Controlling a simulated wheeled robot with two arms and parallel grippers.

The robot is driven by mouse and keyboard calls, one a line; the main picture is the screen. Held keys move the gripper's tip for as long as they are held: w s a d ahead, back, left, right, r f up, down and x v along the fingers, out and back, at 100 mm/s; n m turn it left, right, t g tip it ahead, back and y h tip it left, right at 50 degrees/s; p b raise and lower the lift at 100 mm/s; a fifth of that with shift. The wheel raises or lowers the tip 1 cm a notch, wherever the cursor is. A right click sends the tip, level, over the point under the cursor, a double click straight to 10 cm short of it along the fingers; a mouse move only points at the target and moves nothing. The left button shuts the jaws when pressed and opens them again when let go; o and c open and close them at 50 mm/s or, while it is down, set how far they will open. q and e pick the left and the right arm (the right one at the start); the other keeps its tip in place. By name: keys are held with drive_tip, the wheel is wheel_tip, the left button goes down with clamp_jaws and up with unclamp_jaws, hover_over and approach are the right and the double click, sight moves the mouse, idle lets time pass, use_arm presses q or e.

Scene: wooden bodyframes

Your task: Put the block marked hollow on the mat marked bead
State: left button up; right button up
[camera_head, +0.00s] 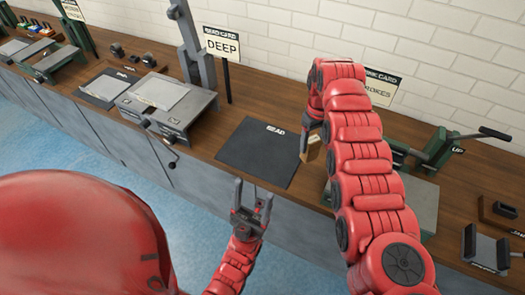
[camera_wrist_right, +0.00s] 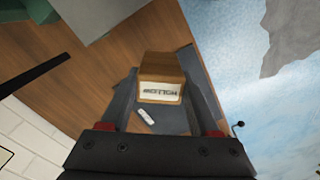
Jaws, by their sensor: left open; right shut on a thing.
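My right gripper (camera_head: 312,136) is shut on a small wooden block (camera_head: 313,152). In the right wrist view the block (camera_wrist_right: 162,70) sits between the fingers (camera_wrist_right: 165,92), its white label upside down and seeming to read HOLLOW. The dark mat marked BEAD (camera_head: 255,158) lies flat and bare on the bench. In the head view the block shows at the mat's right edge, partly hidden by my right arm; I cannot tell its height. The mat (camera_wrist_right: 172,120) shows behind the block in the wrist view. My left gripper (camera_head: 253,192) is open and empty at the bench's front edge.
A grey metal machine (camera_head: 170,105) stands left of the mat, with a DEEP card (camera_head: 222,46) on a post behind. Another dark mat (camera_head: 103,88) lies further left. A green-framed device (camera_head: 430,155) stands to the right, partly behind my right arm.

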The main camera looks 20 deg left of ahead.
drive_tip(key=shift+a+r, duration=0.1)
drive_tip(key=shift+a, duration=0.1)
drive_tip(key=shift+s+a+f, duration=0.1)
drive_tip(key=shift+a+f, duration=0.1)
drive_tip(key=shift+a+n, duration=0.1)
drive_tip(key=shift+n, duration=0.2)
